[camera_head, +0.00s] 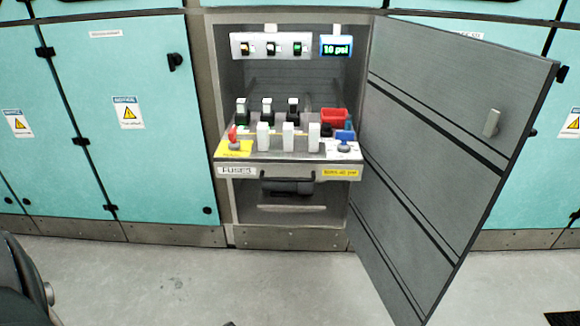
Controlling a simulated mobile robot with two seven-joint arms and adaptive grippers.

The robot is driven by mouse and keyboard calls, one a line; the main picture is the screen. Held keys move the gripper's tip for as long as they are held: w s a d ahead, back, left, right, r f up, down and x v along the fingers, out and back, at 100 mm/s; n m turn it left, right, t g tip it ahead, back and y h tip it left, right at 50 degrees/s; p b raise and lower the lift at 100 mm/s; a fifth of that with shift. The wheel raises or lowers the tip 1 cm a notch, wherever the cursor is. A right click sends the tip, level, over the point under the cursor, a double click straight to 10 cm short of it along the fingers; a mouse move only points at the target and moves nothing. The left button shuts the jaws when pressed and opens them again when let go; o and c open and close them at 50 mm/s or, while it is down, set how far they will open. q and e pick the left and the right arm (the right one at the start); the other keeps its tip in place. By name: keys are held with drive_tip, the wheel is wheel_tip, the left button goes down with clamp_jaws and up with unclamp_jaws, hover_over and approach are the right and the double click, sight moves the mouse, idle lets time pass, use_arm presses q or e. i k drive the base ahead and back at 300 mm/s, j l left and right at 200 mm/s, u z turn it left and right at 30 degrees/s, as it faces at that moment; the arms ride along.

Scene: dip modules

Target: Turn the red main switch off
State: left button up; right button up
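A small red switch handle (233,134) stands on a yellow plate (236,149) at the left front of a shelf-like panel in the open cabinet. It looks roughly upright; its exact setting is too small to tell. A larger red block (334,118) sits at the panel's right rear. A blue handle (344,135) is on a white plate at the right front. White fuses (288,136) stand in a row between the two handles. A dark part at the lower left edge appears to be my own arm.
The grey cabinet door (450,130) hangs open toward the right front. A black drawer handle (287,185) is below the panel. The floor (200,280) in front is clear.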

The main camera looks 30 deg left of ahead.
sight(233, 132)
drive_tip(key=u, duration=1.4)
